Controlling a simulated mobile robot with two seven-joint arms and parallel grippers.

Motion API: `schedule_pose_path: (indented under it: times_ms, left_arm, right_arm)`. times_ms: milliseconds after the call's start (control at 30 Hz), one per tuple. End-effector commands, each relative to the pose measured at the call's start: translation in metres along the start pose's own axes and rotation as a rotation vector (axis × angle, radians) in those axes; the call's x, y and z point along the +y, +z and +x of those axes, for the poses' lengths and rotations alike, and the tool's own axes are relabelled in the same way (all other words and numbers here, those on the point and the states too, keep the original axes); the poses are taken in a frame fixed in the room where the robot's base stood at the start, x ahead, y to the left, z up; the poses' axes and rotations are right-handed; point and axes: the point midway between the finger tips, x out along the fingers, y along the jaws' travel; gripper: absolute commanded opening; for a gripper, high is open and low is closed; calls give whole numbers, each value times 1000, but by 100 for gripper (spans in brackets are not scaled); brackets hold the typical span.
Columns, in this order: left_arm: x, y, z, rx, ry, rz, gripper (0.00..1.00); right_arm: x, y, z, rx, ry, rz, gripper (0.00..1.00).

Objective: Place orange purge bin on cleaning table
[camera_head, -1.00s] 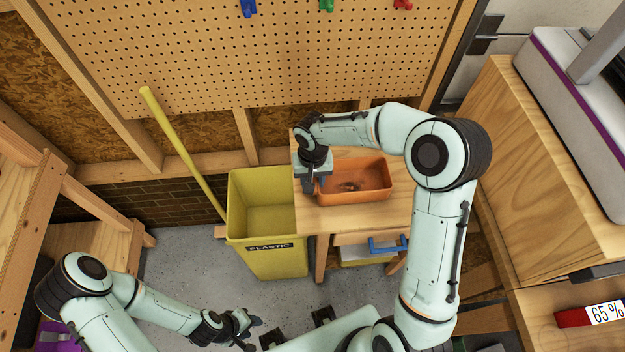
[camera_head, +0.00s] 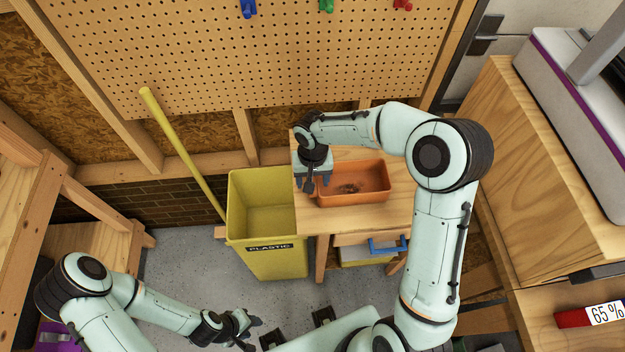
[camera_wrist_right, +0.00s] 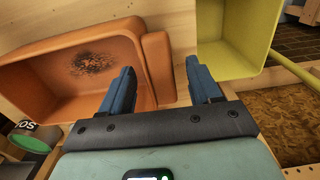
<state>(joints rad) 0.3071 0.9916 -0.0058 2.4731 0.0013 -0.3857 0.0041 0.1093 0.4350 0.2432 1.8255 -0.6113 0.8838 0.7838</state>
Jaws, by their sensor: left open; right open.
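The orange purge bin (camera_head: 372,193) sits upright on the wooden cleaning table (camera_head: 350,220), with dark specks on its inside floor. In the right wrist view the bin (camera_wrist_right: 45,62) is at left, and its rim tab (camera_wrist_right: 159,66) lies between the line of my fingers. My right gripper (camera_head: 315,186) is open at the bin's left end, above the table; in the wrist view its two blue-grey fingers (camera_wrist_right: 160,88) are apart with nothing clamped. My left gripper (camera_head: 251,331) is open and empty, low over the floor at the bottom left.
A yellow bin labelled PLASTIC (camera_head: 268,258) stands against the table's left side, with a yellow pole (camera_head: 180,150) behind it. A pegboard (camera_head: 270,55) rises behind. A wooden cabinet (camera_head: 550,170) stands at right. Bare tabletop lies in front of the orange bin.

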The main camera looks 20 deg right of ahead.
Motion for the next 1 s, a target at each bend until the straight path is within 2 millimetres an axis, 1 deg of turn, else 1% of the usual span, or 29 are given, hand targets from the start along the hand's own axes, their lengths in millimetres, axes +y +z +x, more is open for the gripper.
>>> schedule_pose_path:
  times_ms: [33,300,400,500,667,1000]
  left_arm:
    - [1,0,-1,1,0,0,42]
    - [4,-3,-7,5,2,2,42]
    - [4,-4,-8,6,2,2,42]
    - [5,-5,-10,7,2,2,42]
    - [6,-5,-10,8,3,3,42]
    - [5,-5,-10,7,3,3,42]
  right_arm:
    - [0,-1,-12,5,-1,-1,63]
    - [0,-1,-71,5,-1,0,63]
    - [-1,-1,-87,4,-1,-2,63]
    - [0,0,-99,3,-1,0,63]
    - [0,0,-106,0,0,-1,63]
    - [0,0,-106,-1,0,-1,63]
